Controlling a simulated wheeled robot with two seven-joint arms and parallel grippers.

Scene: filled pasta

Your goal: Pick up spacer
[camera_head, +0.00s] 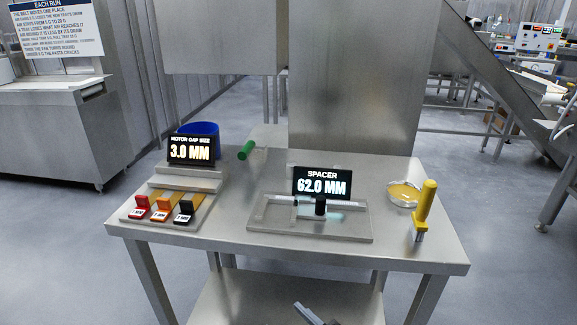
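A black sign (322,183) reads "SPACER 62.0 MM" and stands behind a flat grey plate (350,230) on the steel table. On the plate lies a silver caliper-like bar (275,211), and a short black upright piece (320,206) stands near its middle. I cannot tell for sure which of these is the spacer. My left gripper is not in view.
On the left, red, orange and black tagged pieces (162,211) lie on a stepped stand with a "3.0 MM" sign (191,149). A blue round container (203,130), green cylinder (246,150), glass dish (404,193) and yellow-handled tool (425,206) stand around. The front tabletop is clear.

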